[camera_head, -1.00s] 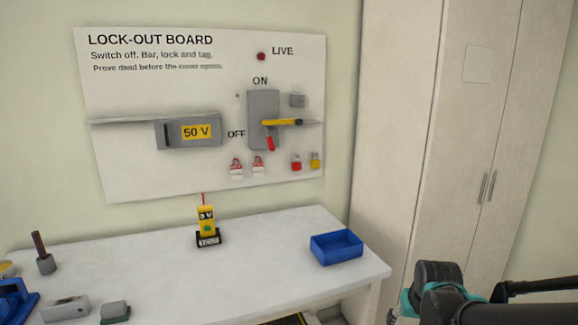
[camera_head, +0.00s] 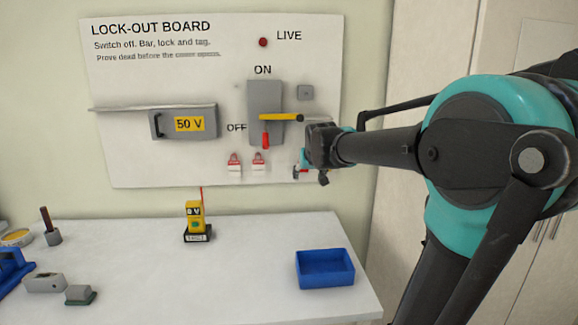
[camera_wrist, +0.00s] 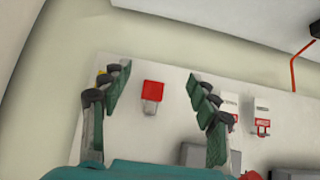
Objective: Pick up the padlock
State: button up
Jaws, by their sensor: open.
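A red padlock (camera_wrist: 153,90) hangs on the white lock-out board, with its metal shackle showing, in the wrist view. My gripper (camera_wrist: 157,81) is open, with one finger on each side of the red padlock in the picture and no visible contact. A small yellow patch (camera_wrist: 101,76), probably the yellow padlock, shows behind the left finger. In the head view my gripper (camera_head: 308,164) is at the lower right of the board and hides most of the padlocks. A bit of the red padlock (camera_head: 297,173) may show beside it.
Two red-and-white tags (camera_head: 234,167) hang left of my gripper. The switch (camera_head: 265,105) has a red handle (camera_head: 265,140) pointing down and a yellow bar (camera_head: 281,118). Below are the table (camera_head: 250,260), a blue tray (camera_head: 325,282) and a yellow tester (camera_head: 195,217).

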jog(key=w, duration=1.2)
jog(key=shift+w+f, duration=0.4)
jog(key=c, duration=1.3)
jog(key=shift+c, duration=0.2)
